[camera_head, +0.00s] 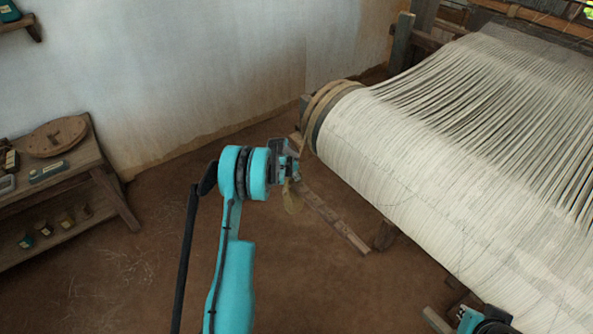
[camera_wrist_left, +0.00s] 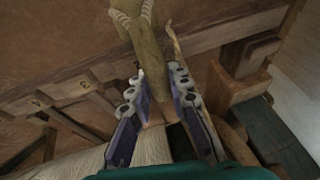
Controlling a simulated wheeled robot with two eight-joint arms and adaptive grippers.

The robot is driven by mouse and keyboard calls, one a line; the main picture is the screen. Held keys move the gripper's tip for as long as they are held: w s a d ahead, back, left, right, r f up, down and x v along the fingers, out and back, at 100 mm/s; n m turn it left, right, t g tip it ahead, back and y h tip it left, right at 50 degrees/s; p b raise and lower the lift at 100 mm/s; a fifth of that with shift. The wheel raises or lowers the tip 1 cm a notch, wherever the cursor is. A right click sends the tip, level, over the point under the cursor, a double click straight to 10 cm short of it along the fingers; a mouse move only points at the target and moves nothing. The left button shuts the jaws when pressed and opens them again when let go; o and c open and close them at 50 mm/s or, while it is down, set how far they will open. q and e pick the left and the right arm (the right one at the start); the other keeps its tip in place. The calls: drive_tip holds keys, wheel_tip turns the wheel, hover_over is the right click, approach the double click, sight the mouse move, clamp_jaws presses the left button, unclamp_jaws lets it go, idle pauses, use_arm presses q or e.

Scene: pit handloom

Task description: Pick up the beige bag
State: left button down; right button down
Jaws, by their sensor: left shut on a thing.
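The beige bag (camera_head: 292,201) hangs below my left gripper (camera_head: 288,162) in the head view, above the floor beside the loom's cloth roller. In the left wrist view the bag (camera_wrist_left: 150,55) is an olive-beige cloth piece with pale striped cord, running between the two fingers of my left gripper (camera_wrist_left: 158,97). The fingers are shut on it. Most of the bag's far end lies outside the wrist view. My right gripper (camera_head: 486,322) is at the bottom right edge of the head view, in front of the loom's warp; its fingers do not show clearly.
The loom's white warp (camera_head: 430,150) fills the right side. A wooden bar (camera_head: 335,218) lies low beside the roller (camera_head: 325,105). A wooden shelf bench (camera_head: 85,165) with a round lid (camera_head: 55,136) and small boxes stands left.

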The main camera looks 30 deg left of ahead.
use_arm(q)
drive_tip(key=s+p, duration=0.3)
drive_tip(key=s, duration=1.1)
drive_tip(key=shift+s+d, duration=0.35)
drive_tip(key=shift+s, duration=0.05)
drive_tip(key=s+a+r+b, duration=0.2)
drive_tip(key=s+a+b, duration=0.1)
drive_tip(key=s, duration=0.4)
drive_tip(key=s+a+r+b, duration=0.2)
drive_tip(key=s+b, duration=0.1)
drive_tip(key=s, duration=0.3)
drive_tip(key=shift+s+a, duration=0.4)
idle(0.5)
drive_tip(key=shift+d, duration=0.1)
idle(0.7)
